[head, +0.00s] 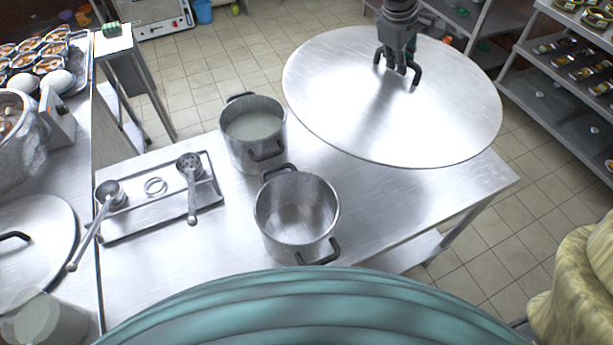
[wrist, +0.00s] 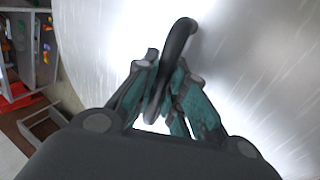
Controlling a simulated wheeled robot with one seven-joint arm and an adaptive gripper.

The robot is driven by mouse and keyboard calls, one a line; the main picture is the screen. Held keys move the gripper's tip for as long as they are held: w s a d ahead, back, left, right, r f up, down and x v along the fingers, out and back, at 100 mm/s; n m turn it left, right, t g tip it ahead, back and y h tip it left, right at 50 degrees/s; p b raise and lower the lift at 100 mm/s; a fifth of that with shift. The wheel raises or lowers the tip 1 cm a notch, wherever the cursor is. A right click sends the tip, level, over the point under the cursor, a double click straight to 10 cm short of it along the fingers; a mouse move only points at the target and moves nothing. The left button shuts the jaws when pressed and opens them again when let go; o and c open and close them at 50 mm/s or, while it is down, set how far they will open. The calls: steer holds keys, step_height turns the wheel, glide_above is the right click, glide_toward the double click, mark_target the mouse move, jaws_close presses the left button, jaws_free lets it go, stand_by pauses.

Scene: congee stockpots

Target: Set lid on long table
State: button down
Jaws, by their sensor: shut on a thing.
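A large round metal lid (head: 340,95) is held level above the right part of the long metal table (head: 385,215) in the head view. It covers the table's far right part and reaches past its edge. My gripper (head: 400,72) is above the lid's centre, shut on its dark loop handle (head: 415,78). In the wrist view the gripper's fingers (wrist: 165,90) close around the black handle (wrist: 180,40), with the shiny lid (wrist: 255,60) filling the right side. The gap between lid and table is hard to judge.
Two metal pots stand on the table, one holding pale liquid (head: 253,125) and one empty (head: 297,210). A tray (head: 150,222) with ladles lies left of them. Another lid (head: 40,235) lies on the left counter. Shelves (head: 560,90) stand at right.

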steer(key=shift+w+d+f+m+g+h+b, duration=0.2)
steer(key=shift+w+d+f+m, duration=0.85)
steer(key=shift+f, duration=3.2)
steer(key=shift+w+d+f+m+g+h+b, duration=0.1)
steer(key=shift+w+d+f+m+g+h, duration=0.2)
steer(key=shift+d+f, duration=2.7)
steer(key=shift+w+d+f+m+g+h+b, duration=0.15)
steer(key=shift+w+f+m, duration=0.6)
steer(key=shift+f, duration=4.8)
steer(key=shift+a, duration=0.1)
steer(key=c, duration=1.5)
jaws_free()
steer(key=shift+r, duration=0.1)
steer(key=b+v, duration=0.2)
steer(key=v, duration=0.9)
steer(key=shift+s+a+r, duration=0.1)
steer(key=shift+r, duration=0.3)
